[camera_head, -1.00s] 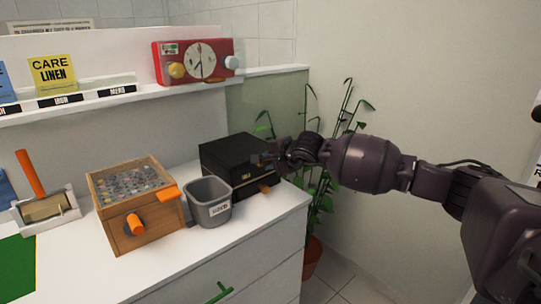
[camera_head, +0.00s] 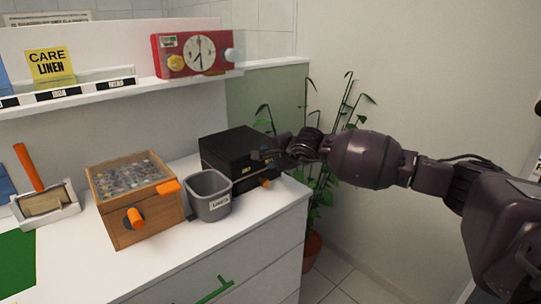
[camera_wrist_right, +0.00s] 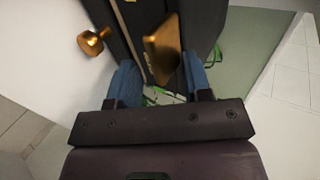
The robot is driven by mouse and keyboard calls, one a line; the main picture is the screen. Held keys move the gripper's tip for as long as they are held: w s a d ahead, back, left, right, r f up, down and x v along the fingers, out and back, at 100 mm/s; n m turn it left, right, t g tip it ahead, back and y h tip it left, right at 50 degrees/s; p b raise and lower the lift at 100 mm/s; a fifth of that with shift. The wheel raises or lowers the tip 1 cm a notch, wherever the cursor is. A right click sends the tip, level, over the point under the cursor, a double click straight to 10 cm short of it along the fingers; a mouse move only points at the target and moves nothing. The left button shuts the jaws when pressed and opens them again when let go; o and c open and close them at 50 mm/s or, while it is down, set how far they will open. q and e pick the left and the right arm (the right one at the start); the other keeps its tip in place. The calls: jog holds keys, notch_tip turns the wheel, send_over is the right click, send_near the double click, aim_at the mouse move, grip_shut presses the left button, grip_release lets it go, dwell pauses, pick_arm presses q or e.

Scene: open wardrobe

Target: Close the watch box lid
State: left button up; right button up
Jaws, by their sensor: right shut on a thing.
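The black watch box (camera_head: 225,160) stands on the white cabinet top, at its right end. Its lid (camera_head: 238,143) lies low over the body and looks nearly level; I cannot tell whether it meets the body all round. My right gripper (camera_head: 268,155) is at the box's front right edge. In the right wrist view, the blue-padded fingers (camera_wrist_right: 160,80) are either side of the gold tab (camera_wrist_right: 163,48) on the dark box, shut on it. A gold knob (camera_wrist_right: 94,41) sticks out to the left of the tab. My left gripper is not in view.
A grey bin (camera_head: 208,197) stands close in front of the watch box. A wooden box with orange handles (camera_head: 150,222) is left of it. A plant (camera_head: 320,185) stands beyond the cabinet's right end. A shelf with a red clock (camera_head: 192,54) runs above.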

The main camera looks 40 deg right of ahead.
jog(key=p+v, duration=0.2)
jog(key=v, duration=0.8)
jog(key=shift+s+r+p, duration=0.25)
jog(key=shift+p, duration=0.05)
jog(key=shift+r, duration=0.1)
